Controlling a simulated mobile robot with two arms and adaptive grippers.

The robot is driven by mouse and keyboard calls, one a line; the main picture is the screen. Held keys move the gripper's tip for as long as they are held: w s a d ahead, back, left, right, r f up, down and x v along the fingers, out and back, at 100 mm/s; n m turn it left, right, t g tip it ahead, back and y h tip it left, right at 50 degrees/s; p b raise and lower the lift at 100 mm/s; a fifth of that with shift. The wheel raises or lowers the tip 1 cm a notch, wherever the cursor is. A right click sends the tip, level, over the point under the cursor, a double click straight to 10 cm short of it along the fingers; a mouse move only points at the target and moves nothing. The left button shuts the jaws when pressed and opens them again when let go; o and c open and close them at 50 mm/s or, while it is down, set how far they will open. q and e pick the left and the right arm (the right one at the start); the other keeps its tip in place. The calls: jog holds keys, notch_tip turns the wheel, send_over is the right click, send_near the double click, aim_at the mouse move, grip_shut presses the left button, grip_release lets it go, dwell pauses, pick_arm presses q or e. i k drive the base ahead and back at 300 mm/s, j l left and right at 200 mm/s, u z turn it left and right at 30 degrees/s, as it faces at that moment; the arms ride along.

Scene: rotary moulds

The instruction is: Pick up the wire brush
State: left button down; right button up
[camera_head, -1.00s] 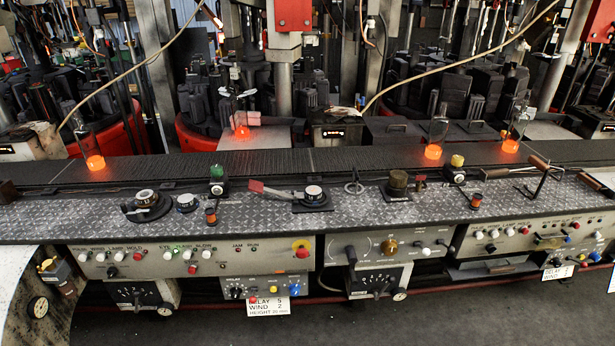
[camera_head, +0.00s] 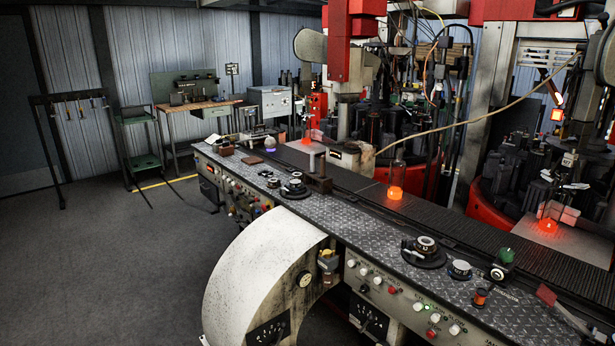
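I cannot make out a wire brush for certain. A small flat brown block (camera_head: 252,160) lies on the far end of the tread-plate console top (camera_head: 345,225), too small to identify. A darker brown item (camera_head: 225,150) lies just left of it, also unclear. Neither of my grippers shows in the head view.
A conveyor (camera_head: 440,220) with a glowing glass (camera_head: 395,192) runs behind the console. A white curved housing (camera_head: 255,265) juts out in front. A wooden workbench (camera_head: 195,106), green trolley (camera_head: 143,160) and tool rack (camera_head: 75,97) stand at the back left. Grey floor (camera_head: 110,260) is open at left.

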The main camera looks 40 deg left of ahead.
aim_at(322, 176)
jog(key=u, duration=1.35)
jog(key=i+j+u, duration=0.4)
jog(key=j, duration=0.25)
jog(key=i+j+u, duration=0.75)
jog(key=i+j, duration=0.15)
jog(key=i+j+u, duration=0.15)
jog(key=i+u, duration=0.2)
jog(key=i, duration=0.3)
jog(key=i+z, duration=0.15)
jog(key=i, duration=0.7)
jog(key=i+j+z, duration=0.15)
jog(key=i, duration=0.7)
jog(key=j, duration=0.1)
